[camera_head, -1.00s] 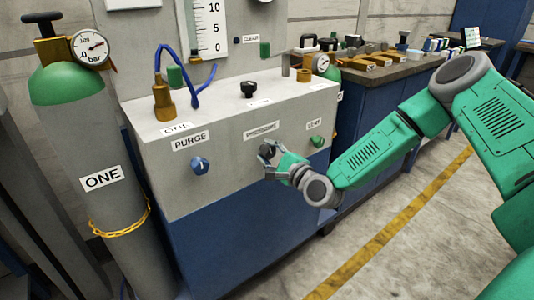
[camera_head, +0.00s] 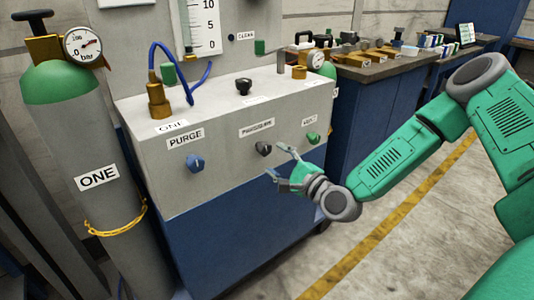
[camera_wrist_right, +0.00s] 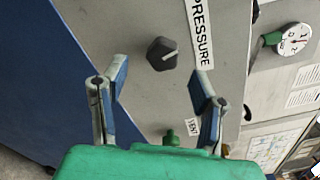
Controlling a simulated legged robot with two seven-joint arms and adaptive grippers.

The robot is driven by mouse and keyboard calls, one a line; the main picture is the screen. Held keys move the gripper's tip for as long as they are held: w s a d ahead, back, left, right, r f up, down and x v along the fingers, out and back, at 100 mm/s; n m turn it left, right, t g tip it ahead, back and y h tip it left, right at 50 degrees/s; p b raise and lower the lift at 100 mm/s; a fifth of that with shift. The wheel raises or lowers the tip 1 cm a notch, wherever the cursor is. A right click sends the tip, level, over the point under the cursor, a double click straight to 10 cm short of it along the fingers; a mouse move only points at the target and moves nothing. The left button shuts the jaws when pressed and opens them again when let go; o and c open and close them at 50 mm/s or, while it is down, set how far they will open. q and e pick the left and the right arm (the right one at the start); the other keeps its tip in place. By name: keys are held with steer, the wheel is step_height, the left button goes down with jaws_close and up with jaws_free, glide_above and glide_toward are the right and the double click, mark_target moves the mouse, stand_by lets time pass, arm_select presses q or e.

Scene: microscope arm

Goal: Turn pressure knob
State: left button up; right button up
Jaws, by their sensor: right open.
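The pressure knob (camera_head: 263,148) is a dark round knob on the front of the grey cabinet (camera_head: 225,160), under the PRESSURE label (camera_head: 257,129). In the right wrist view the knob (camera_wrist_right: 161,54) shows a white pointer mark and lies ahead of and between the open fingers. My right gripper (camera_head: 279,163) is open and empty, just to the right of and below the knob in the head view, apart from it. The right gripper (camera_wrist_right: 158,90) also shows in the wrist view with its two fingers spread wide. My left gripper is not in view.
A blue PURGE knob (camera_head: 195,163) sits left on the panel, and a green VENT knob (camera_head: 313,137) sits right. A grey gas cylinder (camera_head: 98,215) labelled ONE stands at the left. A bench (camera_head: 380,68) stands behind right. The floor at right is clear.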

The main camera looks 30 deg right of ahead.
steer(key=s, duration=0.6)
steer(key=shift+d, duration=0.35)
steer(key=shift+s+f, duration=0.1)
steer(key=shift+f, duration=0.05)
steer(key=s+a+f+n+g+y+p, duration=0.3)
steer(key=s+a+f+n+g+p, duration=0.1)
steer(key=s+a+f+n+g, duration=0.85)
steer(key=s+d+f+n+g+h+p, duration=0.2)
steer(key=s+f+n+g+h, duration=0.1)
steer(key=s+n, duration=0.8)
steer(key=s+g+h, duration=0.1)
steer(key=s+g, duration=0.1)
steer(key=s, duration=0.1)
steer(key=shift+s+d+f+p, duration=0.15)
steer(key=shift+s+d+p, duration=0.05)
steer(key=shift+s+p, duration=0.1)
steer(key=shift+w, duration=0.2)
